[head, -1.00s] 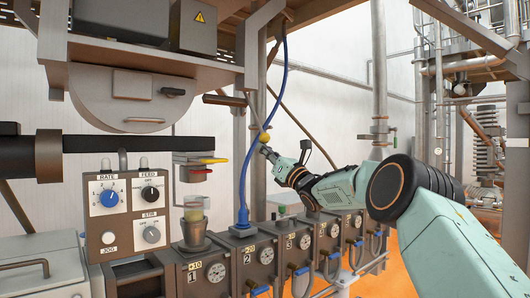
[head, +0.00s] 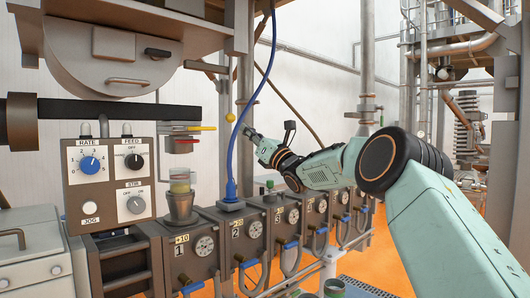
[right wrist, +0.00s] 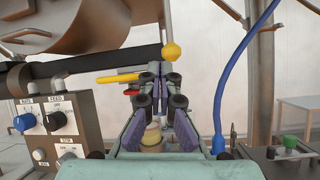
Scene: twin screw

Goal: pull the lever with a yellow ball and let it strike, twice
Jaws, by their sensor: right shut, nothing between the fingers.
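The yellow ball (head: 230,117) hangs at the end of a thin lever rod below the machine's overhang. My right gripper (head: 248,132) is just right of the ball and a little lower in the head view. A small gap shows between them. In the right wrist view the yellow ball (right wrist: 172,52) appears beyond the shut fingertips (right wrist: 160,72), above and slightly right of them. The fingers hold nothing. A flat yellow bar (head: 202,128) lies above a red piece (head: 187,140), to the left of the ball. My left gripper is out of view.
A control panel (head: 108,180) with knobs stands at left. A cup (head: 180,205) with a glass on it stands below the yellow bar. A blue cable (head: 232,165) rises close to my right gripper. Gauge boxes (head: 245,232) line the front.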

